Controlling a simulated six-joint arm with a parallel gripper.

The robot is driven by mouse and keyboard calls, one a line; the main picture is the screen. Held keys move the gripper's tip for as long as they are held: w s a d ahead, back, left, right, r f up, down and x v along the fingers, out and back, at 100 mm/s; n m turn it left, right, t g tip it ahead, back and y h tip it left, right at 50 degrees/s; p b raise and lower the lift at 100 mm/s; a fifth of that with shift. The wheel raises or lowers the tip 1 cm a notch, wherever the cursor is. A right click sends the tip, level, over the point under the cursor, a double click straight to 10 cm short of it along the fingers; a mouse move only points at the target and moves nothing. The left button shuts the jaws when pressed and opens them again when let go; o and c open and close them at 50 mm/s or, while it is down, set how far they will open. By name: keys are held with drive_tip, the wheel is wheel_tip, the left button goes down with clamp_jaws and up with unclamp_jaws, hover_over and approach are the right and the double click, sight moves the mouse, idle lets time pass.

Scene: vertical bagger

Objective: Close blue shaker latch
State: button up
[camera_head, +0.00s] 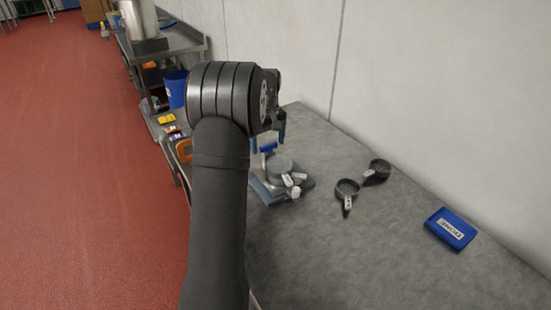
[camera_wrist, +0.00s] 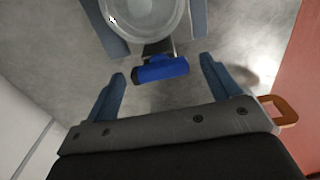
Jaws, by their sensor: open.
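The blue latch (camera_head: 268,147) is a short blue cylinder on a dark stem at the back of the shaker. In the wrist view the latch (camera_wrist: 160,69) lies across, just below the edge of a clear round dish (camera_wrist: 145,18). The shaker's flat base (camera_head: 262,189) sits on the grey table, and the round pan (camera_head: 279,166) is on it. My gripper (camera_head: 268,135) is open and empty above the latch. In the wrist view my gripper (camera_wrist: 163,69) has a blue-grey finger on each side of the latch, apart from it. My arm hides part of the table.
Two dark measuring cups (camera_head: 347,189) (camera_head: 377,170) with labels lie right of the shaker. A blue labelled box (camera_head: 450,229) is farther right. An orange handle (camera_head: 184,150) is left of my arm. The wall (camera_head: 430,90) bounds the table behind; the front right tabletop is clear.

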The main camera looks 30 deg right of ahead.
drive_tip(key=c, duration=0.9)
drive_tip(key=shift+m, duration=4.5)
drive_tip(key=shift+r+m, duration=0.1)
drive_tip(key=shift+m, duration=4.5)
drive_tip(key=o, duration=1.1)
drive_tip(key=shift+c, duration=0.2)
